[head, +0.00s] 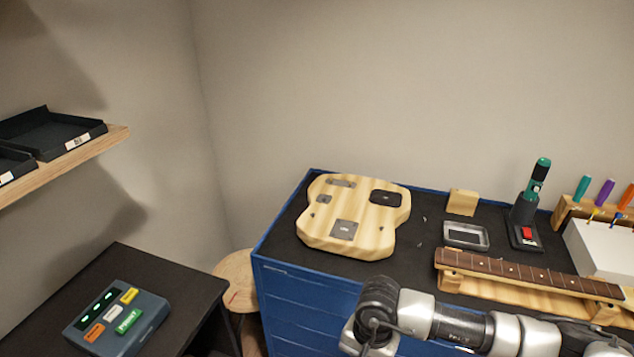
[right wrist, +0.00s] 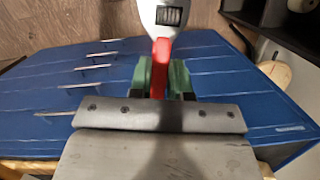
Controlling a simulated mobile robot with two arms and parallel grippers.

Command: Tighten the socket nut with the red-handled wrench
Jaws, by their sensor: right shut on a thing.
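My right gripper (right wrist: 160,78) shows in the right wrist view, its green fingers shut on the red handle of the wrench (right wrist: 161,60). The wrench's silver head, with a dark ridged adjuster, points away from the gripper and is cut off by the top edge. In the head view my right arm comes in from the lower right, and its fingers and the wrench are hidden. The pale wooden guitar body (head: 375,235) lies flat on the blue cabinet. I cannot make out the socket nut in either view. My left gripper is out of view.
The blue cabinet (head: 300,290) has a dark top; its drawer fronts are below the wrench in the wrist view. A guitar neck (head: 525,271), metal tray (head: 466,236), and green tool on a stand (head: 526,205) are to the right. A button box (head: 118,318) sits lower left.

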